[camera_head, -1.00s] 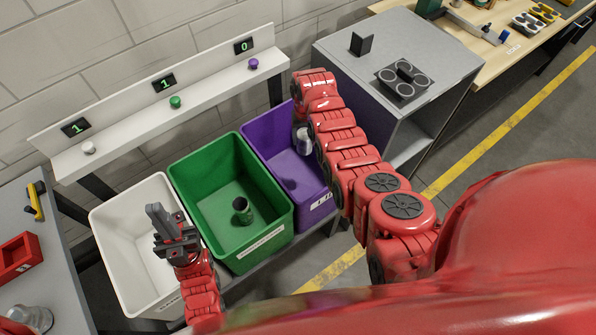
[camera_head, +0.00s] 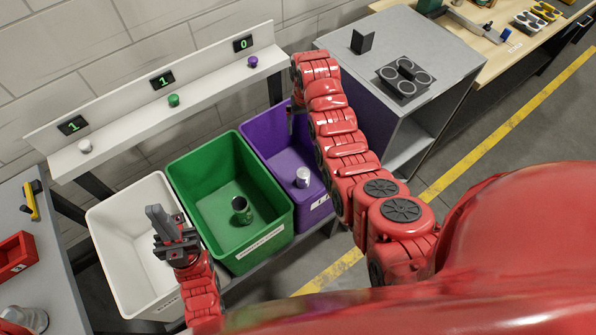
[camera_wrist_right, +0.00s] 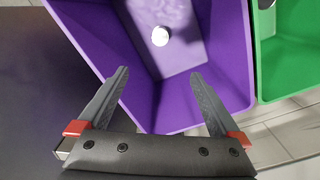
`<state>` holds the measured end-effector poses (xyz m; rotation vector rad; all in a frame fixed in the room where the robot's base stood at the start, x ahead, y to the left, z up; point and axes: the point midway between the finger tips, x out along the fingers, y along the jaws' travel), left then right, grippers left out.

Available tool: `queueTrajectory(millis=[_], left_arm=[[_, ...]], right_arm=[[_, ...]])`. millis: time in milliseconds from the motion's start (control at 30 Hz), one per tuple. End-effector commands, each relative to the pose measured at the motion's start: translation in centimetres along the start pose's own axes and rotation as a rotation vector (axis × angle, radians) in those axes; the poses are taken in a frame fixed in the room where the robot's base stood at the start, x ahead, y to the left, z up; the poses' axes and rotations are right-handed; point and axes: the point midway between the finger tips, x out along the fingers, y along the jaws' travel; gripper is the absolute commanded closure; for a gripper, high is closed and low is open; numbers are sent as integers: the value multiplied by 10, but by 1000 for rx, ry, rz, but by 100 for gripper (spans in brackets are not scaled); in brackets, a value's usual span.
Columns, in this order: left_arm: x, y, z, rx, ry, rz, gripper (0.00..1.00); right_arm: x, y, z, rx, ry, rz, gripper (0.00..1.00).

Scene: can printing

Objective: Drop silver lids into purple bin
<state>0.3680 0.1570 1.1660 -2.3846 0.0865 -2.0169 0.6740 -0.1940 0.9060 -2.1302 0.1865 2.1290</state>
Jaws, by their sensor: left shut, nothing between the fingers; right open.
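The purple bin (camera_head: 268,137) stands at the right end of the row of bins. A small silver piece, seemingly the silver lid (camera_head: 303,177), is inside it; it also shows in the right wrist view (camera_wrist_right: 160,36), apart from the fingers. My right gripper (camera_wrist_right: 160,72) is open and empty above the purple bin; in the head view it is mostly hidden by my right arm. My left gripper (camera_head: 157,215) is shut and empty above the white bin (camera_head: 112,215).
A green bin (camera_head: 205,165) with a dark green can (camera_head: 242,210) stands between the white and purple bins. Behind them, a white shelf (camera_head: 130,128) carries white, green and purple buttons and displays reading 1, 1, 0. A grey cabinet (camera_head: 440,55) stands right of my right arm.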

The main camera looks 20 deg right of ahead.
Motion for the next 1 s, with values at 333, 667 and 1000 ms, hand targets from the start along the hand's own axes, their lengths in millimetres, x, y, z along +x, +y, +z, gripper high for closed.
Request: queueTrajectory(millis=[333,667,1000], left_arm=[[39,-2,-7,0,1,0,100],[75,-4,-13,0,0,0,100],[76,-4,-13,0,0,0,100]], right_arm=[[-84,0,0,0,0,0,0],[-123,1,0,0,-1,0,0],[-124,0,0,0,0,0,0]])
